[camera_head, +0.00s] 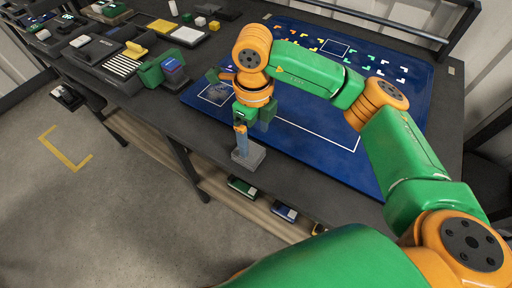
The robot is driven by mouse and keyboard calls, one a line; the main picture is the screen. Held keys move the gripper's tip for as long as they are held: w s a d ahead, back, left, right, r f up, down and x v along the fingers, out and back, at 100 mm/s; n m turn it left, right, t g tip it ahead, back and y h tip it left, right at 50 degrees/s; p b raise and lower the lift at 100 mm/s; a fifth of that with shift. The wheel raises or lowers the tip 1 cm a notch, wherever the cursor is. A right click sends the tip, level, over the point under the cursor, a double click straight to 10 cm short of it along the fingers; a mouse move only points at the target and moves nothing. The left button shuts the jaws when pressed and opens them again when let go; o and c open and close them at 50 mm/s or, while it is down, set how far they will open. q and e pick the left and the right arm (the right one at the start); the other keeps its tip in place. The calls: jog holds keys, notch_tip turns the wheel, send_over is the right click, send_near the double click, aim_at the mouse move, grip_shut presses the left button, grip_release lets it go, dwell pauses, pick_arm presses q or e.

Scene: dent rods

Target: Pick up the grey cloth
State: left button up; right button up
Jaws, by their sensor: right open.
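My right gripper (241,128) points down at the front edge of the dark table, just off the blue mat's near left side. A small light-grey piece (249,155) sits directly below it at the table edge. I cannot tell whether this piece is the grey cloth, or whether the gripper touches it. A dull greyish patch (217,91) lies inside a white outline at the left of the mat, partly hidden by the arm; its nature is unclear. My left gripper is not in view.
The blue mat (310,148) carries white outlines and small coloured shapes at the back. A green holder (163,70) stands left of the gripper. Trays and blocks, including a yellow one (162,26), crowd the table's left. Boxes (242,187) lie on a lower shelf.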

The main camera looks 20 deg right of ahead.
jog(key=f, duration=0.2)
jog(key=a+f+p, duration=0.1)
jog(key=f, duration=0.1)
jog(key=f+p, duration=0.1)
jog(key=shift+w+a+f, duration=0.2)
jog(key=shift+a+f, duration=0.15)
jog(key=shift+f, duration=0.05)
jog(key=shift+d+f, duration=0.1)
jog(key=shift+f, duration=0.25)
jog(key=c, duration=1.1)
jog(key=shift+r, duration=0.1)
jog(key=shift+r, duration=0.3)
jog(key=s+a+r+b, duration=0.1)
jog(key=s+a+r, duration=0.1)
jog(key=a+r, duration=0.2)
jog(key=s+a+r+b, duration=0.1)
jog(key=a+r, duration=0.3)
jog(key=s+a+r+b, duration=0.2)
jog(key=a+r, duration=0.2)
jog(key=shift+s+a+r, duration=0.15)
jog(key=shift+s+a, duration=0.15)
jog(key=shift+a, duration=0.1)
